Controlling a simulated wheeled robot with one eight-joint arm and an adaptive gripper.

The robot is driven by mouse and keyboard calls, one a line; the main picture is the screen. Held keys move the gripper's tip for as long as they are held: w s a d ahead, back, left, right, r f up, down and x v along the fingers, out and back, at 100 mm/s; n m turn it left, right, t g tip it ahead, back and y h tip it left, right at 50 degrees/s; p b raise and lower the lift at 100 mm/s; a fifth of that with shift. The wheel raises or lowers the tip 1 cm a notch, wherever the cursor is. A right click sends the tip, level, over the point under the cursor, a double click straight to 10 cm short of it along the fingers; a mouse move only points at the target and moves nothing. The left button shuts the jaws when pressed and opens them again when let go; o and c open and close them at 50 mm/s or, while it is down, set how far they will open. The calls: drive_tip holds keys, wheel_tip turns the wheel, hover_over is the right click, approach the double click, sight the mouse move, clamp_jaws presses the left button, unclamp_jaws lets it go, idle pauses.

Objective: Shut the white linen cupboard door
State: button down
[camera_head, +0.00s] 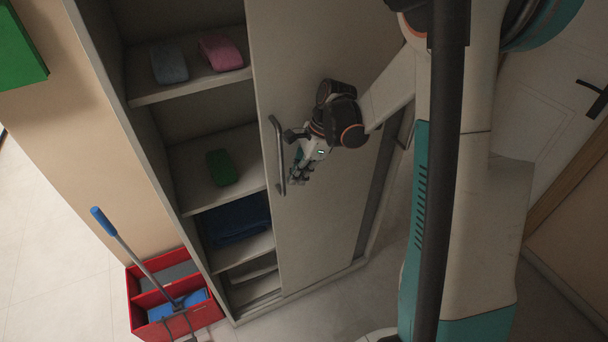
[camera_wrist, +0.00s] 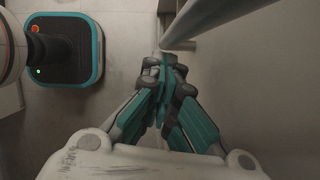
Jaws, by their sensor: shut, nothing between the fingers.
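The white linen cupboard door (camera_head: 320,235) covers the right part of the cupboard, and the left part stands open with its shelves showing. A grey bar handle (camera_head: 278,155) runs upright near the door's left edge. My gripper (camera_head: 296,179) is shut and empty, in front of the door just right of the handle. In the wrist view, the closed fingertips (camera_wrist: 166,66) are just below the handle bar (camera_wrist: 215,17). I cannot tell whether they touch it. The door surface (camera_wrist: 265,90) fills the right of that view.
The open shelves hold a blue-grey folded cloth (camera_head: 169,64), a pink one (camera_head: 221,53), a green one (camera_head: 221,167) and dark blue fabric (camera_head: 237,219). A red bucket (camera_head: 139,323) with a blue-handled mop (camera_head: 131,251) stands at the cupboard's lower left. Pale floor (camera_head: 45,275) is clear further left.

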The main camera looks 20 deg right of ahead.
drive_tip(key=a+b, duration=0.1)
drive_tip(key=a, duration=2.5)
drive_tip(key=shift+s+a, duration=0.25)
drive_tip(key=shift+s, duration=0.2)
drive_tip(key=s+d+r+p, duration=0.2)
drive_tip(key=d+r, duration=0.6)
drive_tip(key=r, duration=0.2)
drive_tip(key=s+d+r+n+t+h+b, duration=0.1)
drive_tip(key=s+d+r+n+t+h, duration=0.1)
drive_tip(key=s+d+n, duration=0.5)
drive_tip(key=s+d+r+n+t+h+b, duration=0.2)
drive_tip(key=s+d+n+t, duration=0.2)
drive_tip(key=s+d+n, duration=0.3)
drive_tip(key=shift+s+d+r+n, duration=0.15)
drive_tip(key=shift+s+r+n, duration=0.1)
drive_tip(key=shift+s+n, duration=2)
